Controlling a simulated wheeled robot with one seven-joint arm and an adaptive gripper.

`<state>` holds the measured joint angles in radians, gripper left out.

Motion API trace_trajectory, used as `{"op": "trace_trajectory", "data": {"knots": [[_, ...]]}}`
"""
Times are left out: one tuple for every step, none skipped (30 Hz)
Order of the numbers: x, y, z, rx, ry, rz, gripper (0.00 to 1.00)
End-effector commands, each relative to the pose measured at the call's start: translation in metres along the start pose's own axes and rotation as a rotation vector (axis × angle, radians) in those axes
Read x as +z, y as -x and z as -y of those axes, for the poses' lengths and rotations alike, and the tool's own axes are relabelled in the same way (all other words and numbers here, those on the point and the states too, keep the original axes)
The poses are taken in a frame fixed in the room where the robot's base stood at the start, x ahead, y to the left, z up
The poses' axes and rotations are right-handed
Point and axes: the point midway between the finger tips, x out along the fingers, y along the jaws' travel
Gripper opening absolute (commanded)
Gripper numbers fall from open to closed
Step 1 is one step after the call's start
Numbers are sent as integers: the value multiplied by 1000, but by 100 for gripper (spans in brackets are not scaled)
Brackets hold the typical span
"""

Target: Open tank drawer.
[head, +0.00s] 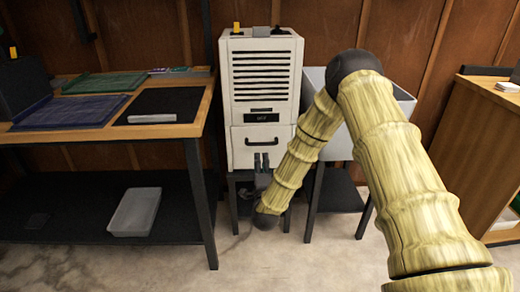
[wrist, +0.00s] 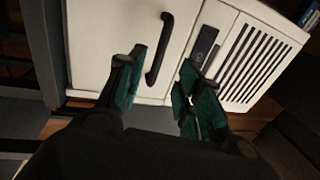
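The tank drawer (head: 248,146) is the lower white front of a dehumidifier-like cabinet (head: 240,72) with a slatted grille above. It looks closed, flush with the body. Its dark bar handle (head: 261,146) shows in the head view and as a black bar in the wrist view (wrist: 160,48). My gripper (head: 261,160) is just below the handle in front of the drawer. In the wrist view my gripper (wrist: 160,80) has its green-padded fingers apart, one on each side of the handle's near end. The gap is empty; contact with the handle cannot be told.
A wooden workbench (head: 185,130) with blue and green trays stands left, a grey bin (head: 135,212) on its lower shelf. A white basin (head: 325,110) stands right of the cabinet, partly behind my arm. A wooden cabinet (head: 480,150) is far right. The floor in front is clear.

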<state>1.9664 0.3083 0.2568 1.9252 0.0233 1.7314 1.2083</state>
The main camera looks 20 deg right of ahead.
Motion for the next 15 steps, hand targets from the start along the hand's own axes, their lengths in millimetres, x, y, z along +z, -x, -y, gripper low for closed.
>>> {"op": "trace_trajectory", "data": {"knots": [[0,-5,0,-1,0,0,35],[0,-8,0,-2,1,1,35],[0,-13,0,-2,1,1,35],[1,-17,0,-2,1,1,35],[1,-22,0,-2,1,1,35],[1,-28,0,-3,1,1,35],[1,-33,0,-2,1,1,35],[1,-38,0,-2,1,1,35],[1,-45,-1,-2,2,1,35],[0,-50,-1,-1,2,1,35],[0,-55,-1,-2,2,0,35],[0,-61,-1,-1,2,0,35],[0,-65,-2,-1,2,0,35],[0,-70,-1,-1,2,0,35],[0,-76,-1,-1,1,0,35]]}}
